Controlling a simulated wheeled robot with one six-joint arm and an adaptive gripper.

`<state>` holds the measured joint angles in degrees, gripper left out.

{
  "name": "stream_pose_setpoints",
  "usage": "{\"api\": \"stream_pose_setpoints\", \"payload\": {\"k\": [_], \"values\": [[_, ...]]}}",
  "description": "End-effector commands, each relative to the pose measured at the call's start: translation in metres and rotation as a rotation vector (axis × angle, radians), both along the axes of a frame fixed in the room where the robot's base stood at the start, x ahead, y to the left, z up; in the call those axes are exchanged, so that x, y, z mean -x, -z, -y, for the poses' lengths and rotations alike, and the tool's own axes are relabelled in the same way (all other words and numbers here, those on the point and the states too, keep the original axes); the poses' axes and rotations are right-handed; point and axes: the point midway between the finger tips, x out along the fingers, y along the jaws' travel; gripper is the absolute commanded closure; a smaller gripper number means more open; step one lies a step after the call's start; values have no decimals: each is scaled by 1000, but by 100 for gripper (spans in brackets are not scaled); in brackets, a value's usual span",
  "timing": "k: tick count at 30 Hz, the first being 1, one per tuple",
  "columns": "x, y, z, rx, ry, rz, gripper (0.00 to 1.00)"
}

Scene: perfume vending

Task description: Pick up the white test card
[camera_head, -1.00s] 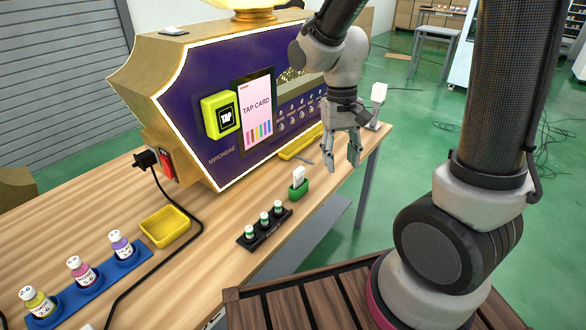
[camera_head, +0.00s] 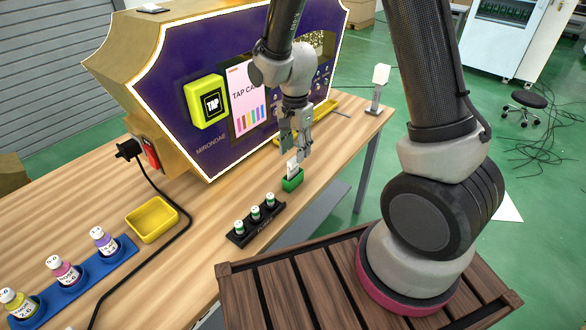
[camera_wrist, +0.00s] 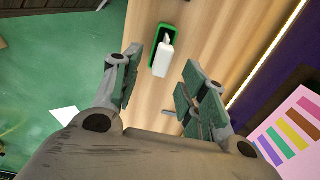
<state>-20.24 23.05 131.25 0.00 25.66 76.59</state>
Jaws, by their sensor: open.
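The white test card (camera_head: 292,168) stands upright in a small green holder (camera_head: 292,182) on the wooden table. In the wrist view the white card (camera_wrist: 164,58) and the green holder (camera_wrist: 154,64) lie near the top middle, ahead of the gap between my fingers. My gripper (camera_head: 297,148) is open and empty, pointing down just above the card and holder. In the wrist view my gripper (camera_wrist: 162,68) shows its two fingers spread to either side of the card, with no visible contact. The card's lower end is hidden in the holder.
A black rack (camera_head: 256,222) with several small vials stands in front of the holder. The purple vending machine (camera_head: 165,110) rises behind. A yellow tray (camera_head: 152,219), a blue rack (camera_head: 85,272) of bottles and a black cable are left. A white stand (camera_head: 379,85) is at the table's far end.

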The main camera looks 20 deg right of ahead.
Motion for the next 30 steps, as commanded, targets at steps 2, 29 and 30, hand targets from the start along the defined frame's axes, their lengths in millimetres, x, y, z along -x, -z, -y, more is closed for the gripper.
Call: {"api": "stream_pose_setpoints", "payload": {"k": [2, 29, 30], "values": [[0, 14, 0, 1, 0, -4, 57], [-2, 44, -1, 0, -2, 0, 100], [-2, 44, -1, 0, -2, 0, 100]]}}
